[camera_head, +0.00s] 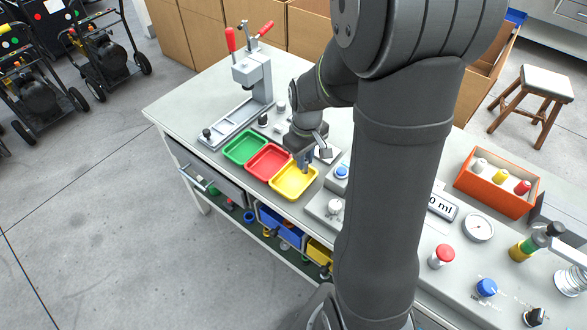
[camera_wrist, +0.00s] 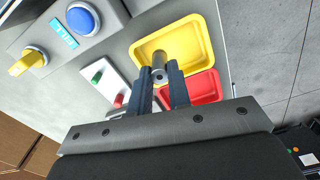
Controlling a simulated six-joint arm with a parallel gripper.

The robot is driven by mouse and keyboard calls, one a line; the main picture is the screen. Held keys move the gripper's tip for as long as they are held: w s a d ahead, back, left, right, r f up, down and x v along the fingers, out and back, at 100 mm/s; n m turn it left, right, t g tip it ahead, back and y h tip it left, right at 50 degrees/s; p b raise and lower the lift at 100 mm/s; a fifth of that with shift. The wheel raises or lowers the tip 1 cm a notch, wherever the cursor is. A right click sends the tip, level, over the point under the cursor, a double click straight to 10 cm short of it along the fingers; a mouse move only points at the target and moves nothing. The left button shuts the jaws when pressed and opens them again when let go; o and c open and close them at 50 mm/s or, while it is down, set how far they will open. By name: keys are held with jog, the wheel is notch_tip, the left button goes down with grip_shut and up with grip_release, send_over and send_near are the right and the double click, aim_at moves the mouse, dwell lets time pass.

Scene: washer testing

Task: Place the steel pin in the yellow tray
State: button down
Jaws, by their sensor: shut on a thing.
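In the wrist view my gripper (camera_wrist: 163,77) is shut on the steel pin (camera_wrist: 159,63), a short grey cylinder between the two dark fingertips. The pin shows against the yellow tray (camera_wrist: 203,41), over its edge nearest my fingers; I cannot tell whether it touches the tray. In the head view my gripper (camera_head: 303,163) is at the back right part of the yellow tray (camera_head: 287,194). The pin is too small to make out there. The tray looks empty in the parts that show.
A red tray (camera_head: 267,164) and a green tray (camera_head: 243,148) stand in a row left of the yellow one. A press (camera_head: 252,75) with red handles stands behind them. A panel with a blue button (camera_head: 342,171) is to the right. The bench's front edge is close to the trays.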

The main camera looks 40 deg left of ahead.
jog(key=shift+s+a+f, duration=0.2)
jog(key=shift+a+f, duration=0.3)
jog(key=shift+f, duration=0.5)
jog(key=shift+s+a+f, duration=0.15)
jog(key=shift+a+f, duration=0.35)
jog(key=shift+f, duration=0.45)
jog(key=shift+s+a+f, duration=0.2)
jog(key=shift+a+f, duration=0.3)
jog(key=shift+f, duration=0.5)
jog(key=shift+f, duration=0.2)
jog(key=c, duration=1.3)
grip_release()
jog(key=shift+c, duration=0.2)
jog(key=shift+r, duration=0.1)
notch_tip(320, 180, up, 12)
jog(key=shift+r, duration=0.15)
